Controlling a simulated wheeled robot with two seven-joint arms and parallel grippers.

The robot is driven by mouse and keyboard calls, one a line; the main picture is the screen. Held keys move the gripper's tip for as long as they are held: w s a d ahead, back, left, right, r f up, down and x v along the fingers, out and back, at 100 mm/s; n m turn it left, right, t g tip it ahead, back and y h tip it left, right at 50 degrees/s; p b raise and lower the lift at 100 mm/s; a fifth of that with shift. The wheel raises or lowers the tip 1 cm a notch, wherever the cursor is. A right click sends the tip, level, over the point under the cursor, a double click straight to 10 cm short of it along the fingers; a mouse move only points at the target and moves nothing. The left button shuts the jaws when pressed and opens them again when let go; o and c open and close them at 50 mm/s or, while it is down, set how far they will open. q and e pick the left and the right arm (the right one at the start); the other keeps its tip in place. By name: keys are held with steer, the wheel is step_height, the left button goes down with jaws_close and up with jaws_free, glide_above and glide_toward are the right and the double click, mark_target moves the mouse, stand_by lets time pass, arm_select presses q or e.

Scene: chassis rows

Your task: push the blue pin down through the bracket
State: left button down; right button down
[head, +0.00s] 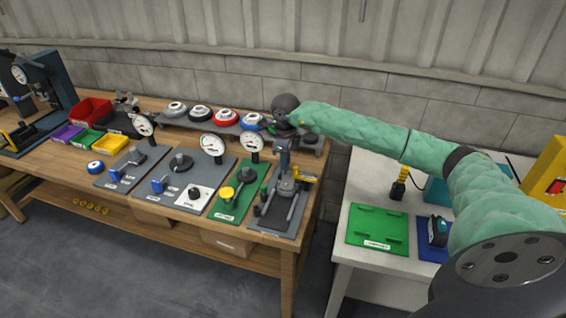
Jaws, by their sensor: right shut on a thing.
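My right gripper (284,172) points down over the dark chassis plate (268,221) at the right end of the row in the head view. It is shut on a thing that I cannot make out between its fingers. I cannot pick out a blue pin or a bracket hole under the gripper; the fingers and small parts there hide them. My left gripper is not in view.
A green plate (229,207) with a yellow knob and a gauge (252,142) stands close left of the gripper. Round parts line a shelf (206,124) behind. A white table (346,268) holds a green tray (377,231) to the right. Bins (88,112) stand far left.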

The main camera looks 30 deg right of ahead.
steer(key=shift+d, duration=0.4)
steer(key=shift+d+n, duration=0.1)
steer(key=shift+n, duration=0.3)
steer(key=shift+w+a+n, duration=0.1)
steer(key=shift+a+n, duration=0.3)
steer(key=shift+d+f, duration=0.3)
steer(key=shift+f, duration=0.1)
steer(key=shift+a+f, duration=0.2)
steer(key=shift+f, duration=0.7)
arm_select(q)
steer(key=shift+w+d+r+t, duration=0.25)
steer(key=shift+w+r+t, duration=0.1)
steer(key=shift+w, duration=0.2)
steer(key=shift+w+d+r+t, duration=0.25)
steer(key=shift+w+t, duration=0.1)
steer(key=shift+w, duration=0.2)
arm_select(e)
steer(key=shift+f, duration=0.65)
steer(key=shift+b, duration=0.3)
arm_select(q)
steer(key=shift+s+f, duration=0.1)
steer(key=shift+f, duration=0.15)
arm_select(e)
steer(key=shift+d, duration=0.1)
